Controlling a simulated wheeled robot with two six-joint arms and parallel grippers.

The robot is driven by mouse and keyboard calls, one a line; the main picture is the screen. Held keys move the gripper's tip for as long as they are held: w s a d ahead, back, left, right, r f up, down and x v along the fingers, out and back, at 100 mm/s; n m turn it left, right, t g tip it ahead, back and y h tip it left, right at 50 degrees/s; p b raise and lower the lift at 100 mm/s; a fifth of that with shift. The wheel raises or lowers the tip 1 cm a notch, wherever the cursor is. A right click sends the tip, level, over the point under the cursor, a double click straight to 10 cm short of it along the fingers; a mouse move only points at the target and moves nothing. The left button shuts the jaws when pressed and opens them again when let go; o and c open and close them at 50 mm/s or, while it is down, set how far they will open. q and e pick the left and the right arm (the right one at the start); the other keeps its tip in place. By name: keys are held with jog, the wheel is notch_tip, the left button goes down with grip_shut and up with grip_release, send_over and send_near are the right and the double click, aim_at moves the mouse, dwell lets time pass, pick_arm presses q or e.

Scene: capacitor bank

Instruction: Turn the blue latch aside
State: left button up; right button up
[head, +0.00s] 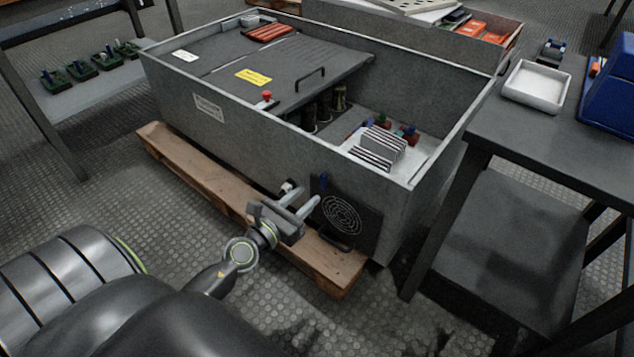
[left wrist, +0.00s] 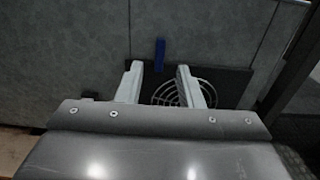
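The blue latch (head: 324,180) is a small upright blue bar at the top edge of a dark fan cover panel (head: 352,216) on the front of the grey cabinet. In the left wrist view the blue latch (left wrist: 160,54) stands upright, just beyond and between the fingertips. My left gripper (head: 304,200) is open and empty, its fingers pointing at the panel near the latch. In the left wrist view my left gripper (left wrist: 160,72) shows both fingers apart, in front of the panel (left wrist: 230,84) and its round white grille. I cannot tell whether a fingertip touches the panel. My right gripper is out of view.
The open grey cabinet (head: 200,118) stands on a wooden pallet (head: 195,176), whose edge runs under my left gripper. A dark table (head: 545,125) with a white tray (head: 535,86) stands at the right. A shelf (head: 90,92) stands at the left.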

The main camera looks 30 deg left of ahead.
aim_at(321, 182)
pick_arm(q)
jog(key=shift+w+d, duration=0.2)
jog(key=shift+w, duration=2.55)
grip_shut()
